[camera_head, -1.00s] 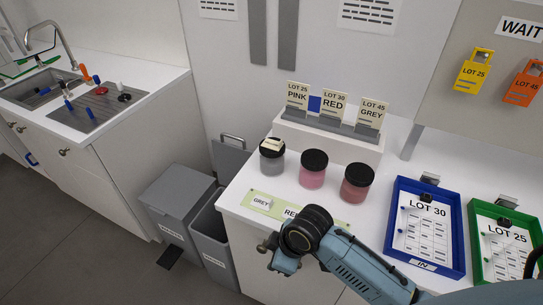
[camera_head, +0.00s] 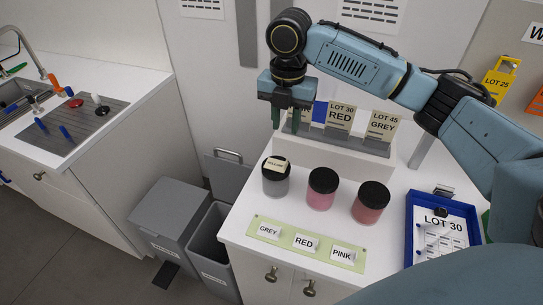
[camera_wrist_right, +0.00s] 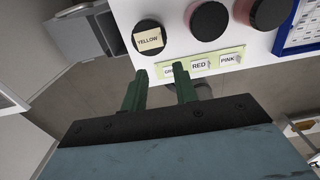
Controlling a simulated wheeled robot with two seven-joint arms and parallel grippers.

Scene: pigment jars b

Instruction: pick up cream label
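A small cream label (camera_head: 275,164) reading YELLOW lies on the black lid of the grey jar (camera_head: 275,186). It also shows in the right wrist view (camera_wrist_right: 149,40), flat on the lid. My right gripper (camera_head: 286,122) hangs fingers-down above and behind that jar, apart from the label. Its two green fingers are spread with nothing between them, as the right wrist view (camera_wrist_right: 160,82) also shows. My left gripper is in neither view.
A pink jar (camera_head: 321,194) and a red jar (camera_head: 368,208) stand to the right. Behind them a white stand (camera_head: 335,149) holds upright lot cards. In front lies a green strip (camera_head: 318,250) with GREY, RED and PINK tags. A blue tray (camera_head: 412,225) is at right.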

